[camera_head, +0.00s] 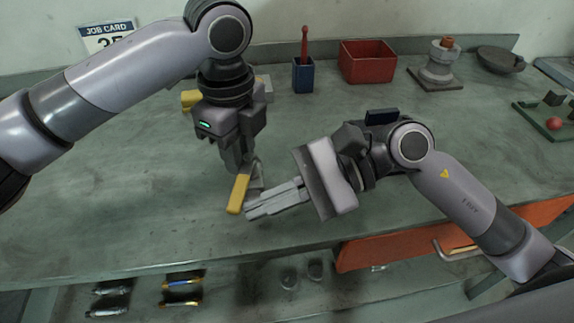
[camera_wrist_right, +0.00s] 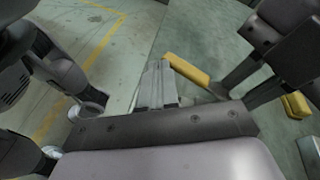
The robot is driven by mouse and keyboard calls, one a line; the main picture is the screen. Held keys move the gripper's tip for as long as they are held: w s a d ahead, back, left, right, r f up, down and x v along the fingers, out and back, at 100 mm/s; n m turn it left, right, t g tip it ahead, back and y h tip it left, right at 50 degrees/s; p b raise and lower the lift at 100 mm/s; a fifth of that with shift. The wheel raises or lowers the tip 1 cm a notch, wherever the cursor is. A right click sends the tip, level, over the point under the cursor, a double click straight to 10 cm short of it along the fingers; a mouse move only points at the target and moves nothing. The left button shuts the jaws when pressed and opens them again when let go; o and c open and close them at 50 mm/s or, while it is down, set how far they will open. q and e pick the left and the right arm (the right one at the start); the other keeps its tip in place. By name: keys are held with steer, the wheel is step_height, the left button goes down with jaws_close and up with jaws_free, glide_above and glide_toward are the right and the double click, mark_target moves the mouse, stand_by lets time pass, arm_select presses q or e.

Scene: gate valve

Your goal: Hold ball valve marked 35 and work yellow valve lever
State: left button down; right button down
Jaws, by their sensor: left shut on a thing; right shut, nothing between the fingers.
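A metal ball valve (camera_head: 255,182) with a yellow lever (camera_head: 238,194) is over the bench, near its front edge. My left gripper (camera_head: 245,168) points down and is shut on this valve, hiding much of its body. Any number on it cannot be read. My right gripper (camera_head: 250,212) is shut and empty, its tips close to the lever's lower end; contact cannot be told. In the right wrist view, the lever (camera_wrist_right: 186,68) lies just right of my right fingertips (camera_wrist_right: 155,68). Another yellow-levered valve (camera_head: 190,99) is behind my left gripper, partly hidden.
A job card (camera_head: 107,35) is on the wall, partly covered by my left arm. A blue cup (camera_head: 303,76), red bin (camera_head: 368,62), grey fixture (camera_head: 436,72) and green tray (camera_head: 545,121) stand behind. An orange drawer front (camera_head: 400,247) juts out at the front right. The left bench is clear.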

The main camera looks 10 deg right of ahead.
steer(key=shift+s+a, duration=0.5)
steer(key=shift+s, duration=0.1)
stand_by(0.8)
stand_by(0.5)
steer(key=shift+w+d, duration=1.4)
steer(key=shift+w, duration=0.2)
steer(key=shift+w+d, duration=1.35)
steer(key=shift+w, duration=0.3)
steer(key=shift+w+d, duration=1.4)
steer(key=shift+w, duration=0.2)
steer(key=shift+w+d, duration=1.65)
steer(key=shift+w, duration=0.25)
arm_select(q)
steer(key=c, duration=1.4)
jaws_free()
